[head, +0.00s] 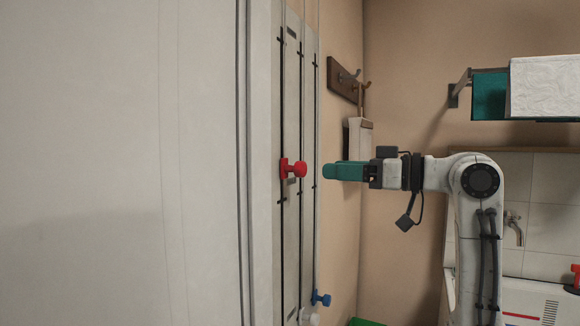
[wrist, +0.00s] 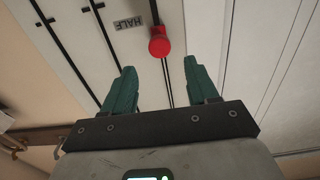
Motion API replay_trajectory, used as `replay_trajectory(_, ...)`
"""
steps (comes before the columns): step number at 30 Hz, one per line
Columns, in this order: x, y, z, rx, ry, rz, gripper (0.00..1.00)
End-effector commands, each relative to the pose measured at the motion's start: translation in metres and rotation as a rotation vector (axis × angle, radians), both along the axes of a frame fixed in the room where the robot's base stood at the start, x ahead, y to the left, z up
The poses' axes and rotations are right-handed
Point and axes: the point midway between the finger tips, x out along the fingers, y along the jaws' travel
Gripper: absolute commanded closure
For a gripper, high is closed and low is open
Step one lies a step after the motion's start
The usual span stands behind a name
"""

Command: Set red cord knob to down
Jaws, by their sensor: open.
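The red cord knob (head: 293,168) sits on a vertical slotted track of the wall panel (head: 308,130), about mid-height in the head view. In the wrist view the red knob (wrist: 160,44) is ahead of the fingertips, roughly between their lines, with a HALF label (wrist: 129,23) beside its track. My gripper (head: 330,171) has green fingers and points left at about the knob's height, with a gap between them. In the wrist view my gripper (wrist: 160,78) is open and empty. The track's lower end is partly out of view.
A blue knob (head: 320,299) sits low on a neighbouring track, with a pale knob (head: 309,318) beside it. A wooden hook rack (head: 346,80) is on the wall behind. A towel shelf (head: 460,88) and a sink tap (head: 514,226) are at right.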

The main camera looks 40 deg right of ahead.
Motion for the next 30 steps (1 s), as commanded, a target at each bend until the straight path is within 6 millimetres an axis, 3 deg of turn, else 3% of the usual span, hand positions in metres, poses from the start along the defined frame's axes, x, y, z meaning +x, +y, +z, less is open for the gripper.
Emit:
replay_trajectory(9,0.055,0.020,0.001,0.002,0.002,0.003,0.41)
replay_trajectory(15,0.079,0.028,0.001,0.001,-0.001,0.000,0.41)
replay_trajectory(28,0.087,0.031,0.000,0.000,-0.001,-0.001,0.41)
replay_trajectory(30,0.087,0.031,0.000,0.000,-0.001,-0.001,0.48)
